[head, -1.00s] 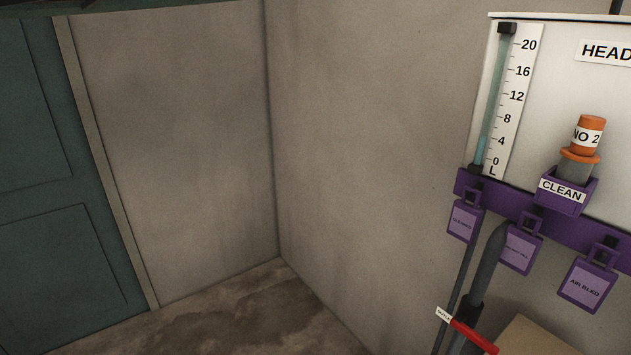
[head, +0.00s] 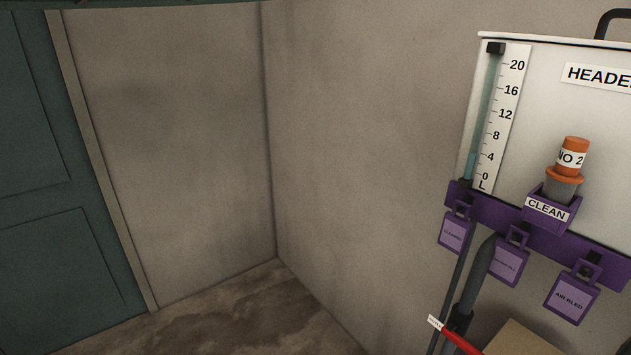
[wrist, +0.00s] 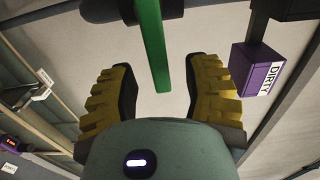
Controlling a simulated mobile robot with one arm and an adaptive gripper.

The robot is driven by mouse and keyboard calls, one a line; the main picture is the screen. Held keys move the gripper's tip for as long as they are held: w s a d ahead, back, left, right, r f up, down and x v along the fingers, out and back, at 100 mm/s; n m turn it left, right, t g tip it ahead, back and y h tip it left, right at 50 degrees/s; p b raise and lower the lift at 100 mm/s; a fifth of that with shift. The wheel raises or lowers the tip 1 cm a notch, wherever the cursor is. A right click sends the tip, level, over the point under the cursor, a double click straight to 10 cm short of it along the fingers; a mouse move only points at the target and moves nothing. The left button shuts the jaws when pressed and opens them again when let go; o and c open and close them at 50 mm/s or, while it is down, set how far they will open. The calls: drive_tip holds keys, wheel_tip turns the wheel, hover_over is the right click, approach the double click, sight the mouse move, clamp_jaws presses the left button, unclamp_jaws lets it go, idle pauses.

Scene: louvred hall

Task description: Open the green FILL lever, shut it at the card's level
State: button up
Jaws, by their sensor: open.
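The green lever (wrist: 153,50) shows in the wrist view, hanging from the top edge down into the gap between my fingers. My gripper (wrist: 158,88) is open, with a yellow ribbed finger on each side of the lever and space showing on both sides. The header tank (head: 590,110) is white, at the right of the head view. Its sight gauge (head: 484,120) has a scale (head: 507,120) marked 0 to 20 L; liquid shows low in the tube, near the 4 mark. The green lever, my gripper and the level card are not seen in the head view.
A purple rail (head: 530,228) under the tank carries purple tags and a CLEAN holder (head: 548,208) with an orange-capped piece (head: 570,158). A red lever (head: 460,341) is below. A purple DIRTY box (wrist: 258,68) is right of my gripper.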

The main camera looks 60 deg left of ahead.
drive_tip(key=shift+w, duration=0.95)
drive_tip(key=shift+o, duration=0.4)
clamp_jaws()
drive_tip(key=shift+s, duration=0.1)
